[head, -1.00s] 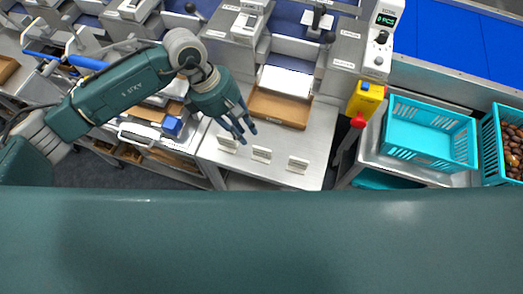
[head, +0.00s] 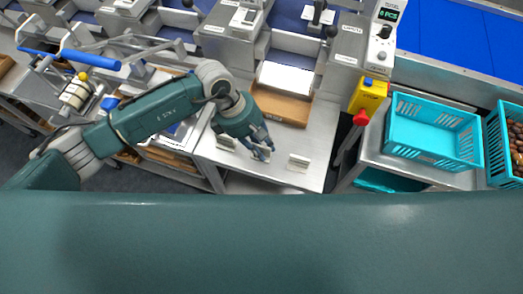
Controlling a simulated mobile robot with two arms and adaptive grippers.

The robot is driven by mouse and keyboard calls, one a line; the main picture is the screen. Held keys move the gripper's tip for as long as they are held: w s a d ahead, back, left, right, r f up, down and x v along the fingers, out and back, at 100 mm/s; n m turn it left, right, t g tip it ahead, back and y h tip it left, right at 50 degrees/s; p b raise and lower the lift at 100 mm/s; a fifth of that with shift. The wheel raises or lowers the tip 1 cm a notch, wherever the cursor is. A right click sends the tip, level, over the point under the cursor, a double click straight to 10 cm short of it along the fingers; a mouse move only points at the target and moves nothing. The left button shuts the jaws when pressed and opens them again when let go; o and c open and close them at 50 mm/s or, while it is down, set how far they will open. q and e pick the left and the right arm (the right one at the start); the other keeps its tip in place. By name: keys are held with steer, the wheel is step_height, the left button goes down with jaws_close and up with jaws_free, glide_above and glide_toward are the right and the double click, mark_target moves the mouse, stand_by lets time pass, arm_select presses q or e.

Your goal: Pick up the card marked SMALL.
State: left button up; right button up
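Three small pale cards stand in a row near the front of the steel table (head: 315,143): a left card (head: 224,142), a middle card (head: 264,156) and a right card (head: 298,162). Their lettering is too small to read, so I cannot tell which is marked SMALL. My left gripper (head: 262,148) is down at the middle card, its dark fingers overlapping it and hiding part of it. Whether the fingers are closed on the card or only around it is not clear. My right gripper is out of view.
A brown tray (head: 282,108) with a white sheet (head: 285,77) lies behind the cards. To the right are a yellow box (head: 368,96) with a red knob (head: 361,118), an empty turquoise crate (head: 432,133) and another crate holding dates (head: 517,142). The table right of the cards is clear.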

arm_select(q)
jaws_close()
steer(key=shift+r, duration=0.1)
